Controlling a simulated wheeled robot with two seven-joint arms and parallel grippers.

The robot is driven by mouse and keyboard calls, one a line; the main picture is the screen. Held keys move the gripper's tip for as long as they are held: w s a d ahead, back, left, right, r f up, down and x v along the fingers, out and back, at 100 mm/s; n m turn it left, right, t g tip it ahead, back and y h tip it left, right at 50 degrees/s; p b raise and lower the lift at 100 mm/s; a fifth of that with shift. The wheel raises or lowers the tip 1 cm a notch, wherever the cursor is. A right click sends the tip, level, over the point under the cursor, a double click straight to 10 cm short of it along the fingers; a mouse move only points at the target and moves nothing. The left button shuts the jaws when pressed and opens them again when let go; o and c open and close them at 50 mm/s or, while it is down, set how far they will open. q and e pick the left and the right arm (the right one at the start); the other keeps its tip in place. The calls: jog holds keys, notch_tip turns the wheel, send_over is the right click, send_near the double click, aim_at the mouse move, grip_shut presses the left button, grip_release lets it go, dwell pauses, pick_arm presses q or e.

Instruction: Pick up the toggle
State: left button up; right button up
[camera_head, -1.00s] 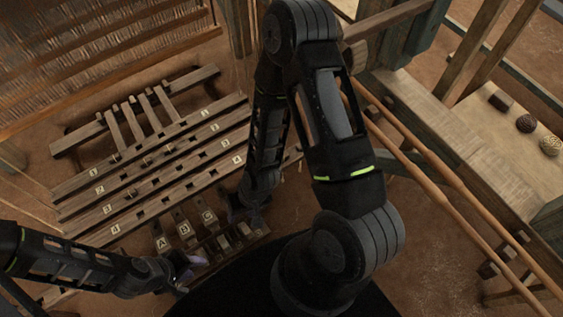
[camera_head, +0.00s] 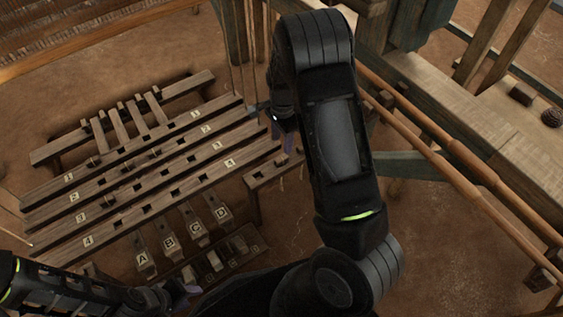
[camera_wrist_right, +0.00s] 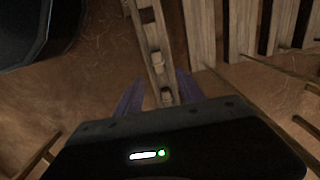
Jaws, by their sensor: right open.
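A short wooden rail (camera_head: 262,180) stands at the right end of the numbered bars. In the right wrist view the rail (camera_wrist_right: 150,38) runs between my right gripper's fingers (camera_wrist_right: 158,88), with dark slots and a small pale wooden block (camera_wrist_right: 157,60) on it. This block may be the toggle; I cannot tell for sure. My right gripper is open and empty, its purple fingers apart on either side of the rail's line. In the head view my right gripper (camera_head: 284,124) is partly hidden by its arm. My left gripper (camera_head: 182,291) is low at the left, its jaws unclear.
Numbered slotted bars (camera_head: 150,168) fill the left. Lettered wooden blocks (camera_head: 168,241) and a dark low rack (camera_head: 215,262) lie in front. Long round poles (camera_head: 440,160) and a bench (camera_head: 530,135) with a dark block and a ball stand at the right.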

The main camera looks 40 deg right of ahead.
aim_at(281, 158)
jog(key=shift+f+b, duration=0.45)
jog(key=shift+f, duration=0.9)
jog(key=f+b, duration=0.1)
jog(key=f, duration=0.1)
jog(key=f+b, duration=0.1)
jog(key=f, duration=0.2)
jog(key=shift+s+a+f, duration=0.1)
jog(key=shift+a+f, duration=0.05)
jog(key=shift+a, duration=0.05)
grip_shut()
